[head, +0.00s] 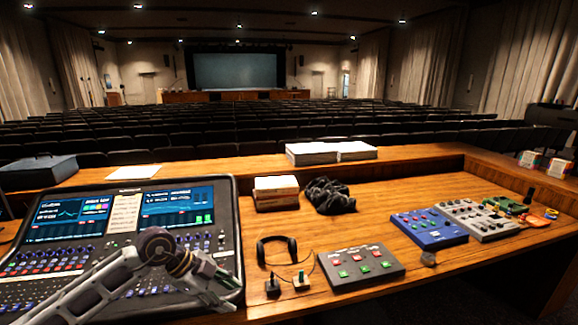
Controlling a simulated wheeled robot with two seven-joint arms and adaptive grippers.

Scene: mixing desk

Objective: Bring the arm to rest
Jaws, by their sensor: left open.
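My left arm (100,284) comes in from the lower left and reaches across the mixing console (236,215). Its joint shows above the console's lower right part. My left gripper (226,294) is at the console's lower right corner, open, with nothing seen between its fingers. I cannot tell whether it touches the console. My right gripper is not in view.
Right of the gripper stand two small jacks or switches (301,282), headphones (277,250) and a grey button box (361,267). Books (276,193) and a black cloth bundle (329,196) lie behind. A blue box (429,229) and a grey mixer (478,220) sit farther right.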

